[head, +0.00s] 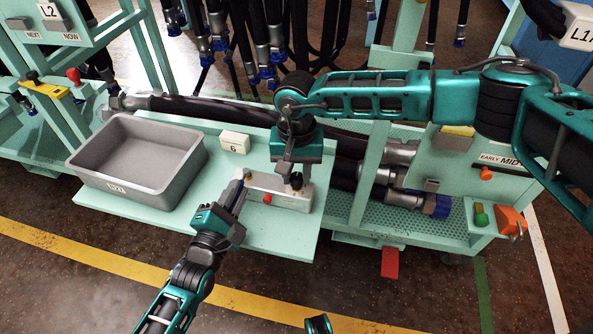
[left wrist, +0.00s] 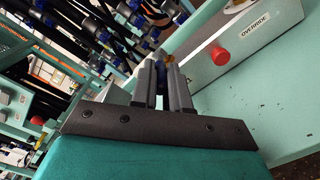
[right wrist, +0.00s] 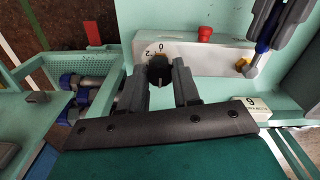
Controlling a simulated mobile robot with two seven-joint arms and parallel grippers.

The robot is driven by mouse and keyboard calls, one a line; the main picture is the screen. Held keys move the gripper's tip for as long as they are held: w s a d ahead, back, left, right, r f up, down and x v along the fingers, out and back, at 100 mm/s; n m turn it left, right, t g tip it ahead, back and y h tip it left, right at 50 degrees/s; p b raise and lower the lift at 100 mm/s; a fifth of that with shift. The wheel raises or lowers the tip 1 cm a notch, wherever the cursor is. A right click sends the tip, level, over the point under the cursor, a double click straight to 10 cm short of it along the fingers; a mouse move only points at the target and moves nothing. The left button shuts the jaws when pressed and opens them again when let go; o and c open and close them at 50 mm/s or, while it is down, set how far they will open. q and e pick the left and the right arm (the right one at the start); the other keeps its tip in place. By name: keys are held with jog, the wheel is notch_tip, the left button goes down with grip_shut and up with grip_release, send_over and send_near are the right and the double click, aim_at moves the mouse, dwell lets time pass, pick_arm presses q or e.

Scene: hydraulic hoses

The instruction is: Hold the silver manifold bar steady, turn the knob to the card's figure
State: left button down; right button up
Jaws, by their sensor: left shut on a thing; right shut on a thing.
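The silver manifold bar (head: 262,183) lies on the pale green table. It has a red OVERRIDE button (left wrist: 221,56) on its front and a brass fitting (right wrist: 243,65) at one end. My left gripper (head: 237,187) is shut on a blue part (right wrist: 262,46) at that brass-fitting end. My right gripper (right wrist: 161,84) points down and is shut on the black knob (right wrist: 159,70) at the bar's other end. Dial figures 0 and 2 show beside the knob; the rest are hidden, and its setting cannot be read.
A grey bin (head: 121,180) stands on the table's left. A thick black hose (head: 200,107) runs behind. To the right is a perforated green tray (head: 408,212) with hose ends and a red tag (head: 390,262) below. The table front is clear.

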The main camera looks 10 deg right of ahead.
aim_at(296, 177)
jog(key=o, duration=1.1)
jog(key=shift+r, duration=0.1)
notch_tip(296, 177, up, 12)
jog(key=shift+f, duration=0.1)
pick_arm(q)
jog(key=c, duration=1)
grip_release()
jog(key=shift+c, duration=0.2)
